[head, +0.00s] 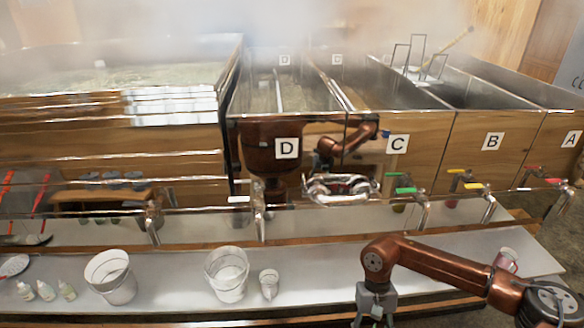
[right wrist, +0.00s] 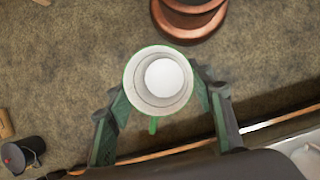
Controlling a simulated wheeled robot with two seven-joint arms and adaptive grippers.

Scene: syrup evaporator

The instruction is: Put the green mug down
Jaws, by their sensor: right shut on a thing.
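The green mug (right wrist: 160,80) shows from above in the right wrist view, with a green rim, a pale inside and a green handle towards the bottom of the picture. My right gripper (right wrist: 158,92) is shut on it, one finger on each side. The mug is over brown floor, beyond the table edge. In the head view my right gripper (head: 374,310) points down at the bottom edge, its tips cut off, and the mug is out of sight there. My left gripper is in neither view.
A long grey table (head: 190,285) holds two white buckets (head: 110,278) (head: 227,274), a small cup (head: 269,284) and several little bottles (head: 46,291). A pinkish cup (head: 507,260) stands at its right end. The steaming evaporator (head: 400,150), with lettered pans and taps, rises behind.

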